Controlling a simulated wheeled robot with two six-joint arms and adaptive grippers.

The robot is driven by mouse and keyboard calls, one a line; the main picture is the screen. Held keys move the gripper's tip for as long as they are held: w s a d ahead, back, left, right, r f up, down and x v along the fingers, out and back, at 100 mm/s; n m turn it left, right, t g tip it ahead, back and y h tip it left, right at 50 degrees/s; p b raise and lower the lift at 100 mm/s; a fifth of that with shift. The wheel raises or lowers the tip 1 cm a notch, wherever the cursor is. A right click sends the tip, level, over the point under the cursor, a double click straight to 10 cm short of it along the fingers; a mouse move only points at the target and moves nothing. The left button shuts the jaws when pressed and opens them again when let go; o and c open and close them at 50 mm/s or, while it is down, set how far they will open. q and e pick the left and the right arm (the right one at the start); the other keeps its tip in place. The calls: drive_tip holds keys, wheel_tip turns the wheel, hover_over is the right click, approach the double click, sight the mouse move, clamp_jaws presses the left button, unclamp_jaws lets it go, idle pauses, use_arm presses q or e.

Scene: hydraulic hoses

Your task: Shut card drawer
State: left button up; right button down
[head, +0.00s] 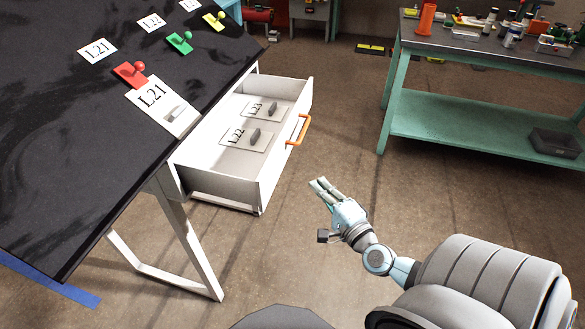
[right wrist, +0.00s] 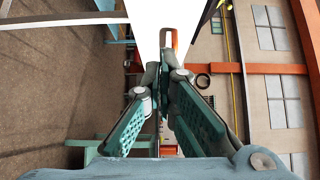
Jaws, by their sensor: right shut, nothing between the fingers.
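The card drawer (head: 240,150) is white and stands pulled out from under the black-topped table. Two cards lie inside it, one marked L22 (head: 247,137) and one above it (head: 262,109), each with a grey grip. An orange handle (head: 299,130) is on the drawer's front. My right gripper (head: 319,187) is shut and empty, apart from the drawer, below and to the right of the handle. In the right wrist view its fingers (right wrist: 166,75) meet in front of a white surface, with an orange part just beyond the tips. My left gripper is not in view.
On the black table (head: 60,130) lie several cards, including L21 (head: 163,107), with red (head: 131,73), green (head: 180,42) and yellow (head: 214,21) holders. A green workbench (head: 480,125) with tools stands at the right. The floor between is clear.

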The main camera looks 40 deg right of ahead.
approach(283, 157)
drive_tip(key=w+d, duration=0.2)
drive_tip(key=d, duration=0.1)
drive_tip(key=w+a, duration=0.2)
drive_tip(key=shift+w+a+r, duration=0.1)
drive_tip(key=shift+w+r, duration=0.15)
drive_tip(key=shift+w, duration=0.1)
